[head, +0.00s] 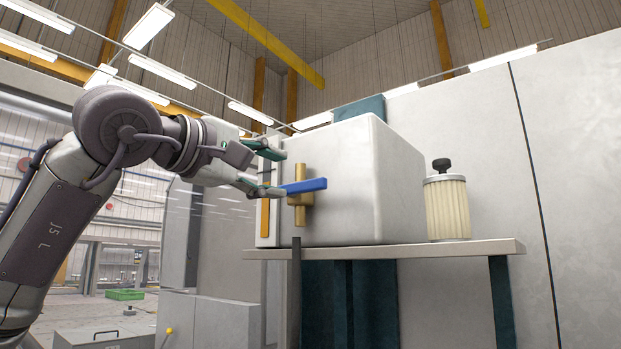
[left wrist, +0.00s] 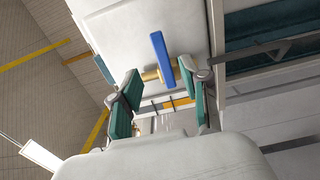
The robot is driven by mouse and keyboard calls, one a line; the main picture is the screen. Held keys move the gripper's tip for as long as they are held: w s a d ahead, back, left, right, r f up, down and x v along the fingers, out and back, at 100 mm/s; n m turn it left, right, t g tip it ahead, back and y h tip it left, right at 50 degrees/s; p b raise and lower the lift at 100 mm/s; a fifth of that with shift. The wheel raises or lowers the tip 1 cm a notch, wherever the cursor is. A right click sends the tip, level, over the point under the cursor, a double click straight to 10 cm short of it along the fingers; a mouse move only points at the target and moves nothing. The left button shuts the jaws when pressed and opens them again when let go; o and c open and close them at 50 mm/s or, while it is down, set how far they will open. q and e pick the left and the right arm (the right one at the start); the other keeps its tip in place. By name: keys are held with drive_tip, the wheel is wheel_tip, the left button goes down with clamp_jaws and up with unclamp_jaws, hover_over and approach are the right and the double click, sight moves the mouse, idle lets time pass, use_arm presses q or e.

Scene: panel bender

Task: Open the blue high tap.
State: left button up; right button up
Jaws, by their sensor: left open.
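The blue tap handle (head: 306,186) sticks out sideways, roughly level, from a brass tap body (head: 299,216) on the front of a white box-shaped tank (head: 340,190). My left gripper (head: 276,173) is open at the left of the tap, its lower finger close to the left end of the handle. In the left wrist view the blue handle (left wrist: 161,58) lies just beyond the fingertips, its near end closer to the right finger of the gripper (left wrist: 162,88). Whether a finger touches it I cannot tell. My right gripper is not in view.
The tank stands on a grey shelf (head: 470,248) with dark teal supports. A pleated filter cartridge (head: 447,208) with a black knob stands right of the tank. A grey wall panel is at right.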

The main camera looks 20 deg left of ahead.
sight(307, 186)
use_arm(q)
drive_tip(key=p+x, duration=0.1)
drive_tip(key=x, duration=0.1)
drive_tip(key=p+x, duration=0.1)
drive_tip(key=x, duration=0.2)
drive_tip(key=p+x, duration=0.1)
drive_tip(key=x, duration=0.2)
drive_tip(key=shift+w+a, duration=0.15)
drive_tip(key=shift+w, duration=0.2)
drive_tip(key=shift+w+d, duration=0.3)
drive_tip(key=shift+w, duration=0.2)
drive_tip(key=shift+w+f, duration=0.15)
drive_tip(key=c, duration=0.9)
clamp_jaws()
